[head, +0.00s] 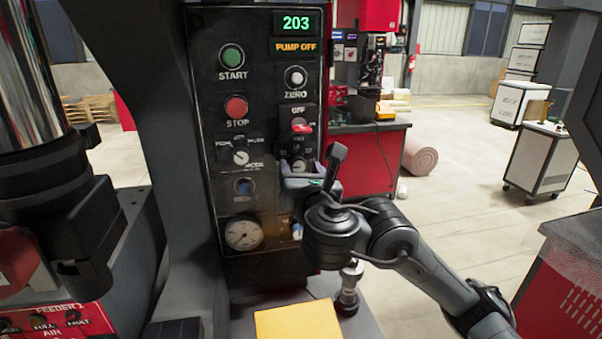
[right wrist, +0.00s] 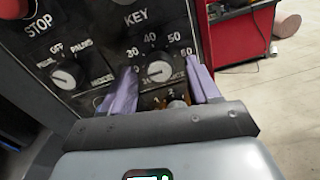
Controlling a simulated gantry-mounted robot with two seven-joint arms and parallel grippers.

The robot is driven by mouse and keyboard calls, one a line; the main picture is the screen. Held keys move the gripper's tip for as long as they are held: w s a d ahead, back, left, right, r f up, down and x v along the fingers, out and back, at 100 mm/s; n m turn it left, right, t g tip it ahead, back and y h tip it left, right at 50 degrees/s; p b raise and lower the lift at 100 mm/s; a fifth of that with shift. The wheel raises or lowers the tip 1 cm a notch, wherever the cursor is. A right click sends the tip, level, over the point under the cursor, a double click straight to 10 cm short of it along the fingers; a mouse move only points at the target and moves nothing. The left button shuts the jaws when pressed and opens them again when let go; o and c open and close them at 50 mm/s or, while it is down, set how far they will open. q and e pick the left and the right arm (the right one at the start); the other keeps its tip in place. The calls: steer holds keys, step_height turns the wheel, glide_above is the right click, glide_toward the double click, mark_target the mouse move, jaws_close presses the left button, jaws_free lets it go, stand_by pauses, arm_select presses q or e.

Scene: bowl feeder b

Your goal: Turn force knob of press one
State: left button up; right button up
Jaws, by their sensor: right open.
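The press control panel (head: 214,105) stands upright in the middle of the head view. The knob with a numbered scale (right wrist: 159,71) is dark with a pale pointer mark; 30, 40, 50 and 60 are readable around it. The same knob shows small in the head view (head: 299,165), just above my gripper. My right gripper (right wrist: 162,85) is open, its two pale purple fingers on either side of the knob. I cannot tell whether they touch it or the panel. In the head view my right wrist partly hides the panel's lower right. My left gripper is not in view.
Close by are the mode knob (right wrist: 64,76), the red key switch (head: 302,128), START (head: 232,57) and STOP (head: 236,107) buttons and a gauge (head: 243,233). The display (head: 296,23) reads 203, with PUMP OFF below. A yellow block (head: 298,321) lies in front.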

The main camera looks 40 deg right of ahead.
steer(key=c, duration=1)
steer(key=shift+c, duration=0.2)
steer(key=shift+m, duration=0.4)
steer(key=m, duration=0.3)
steer(key=shift+m, duration=0.4)
steer(key=m, duration=0.2)
steer(key=shift+m, duration=1.1)
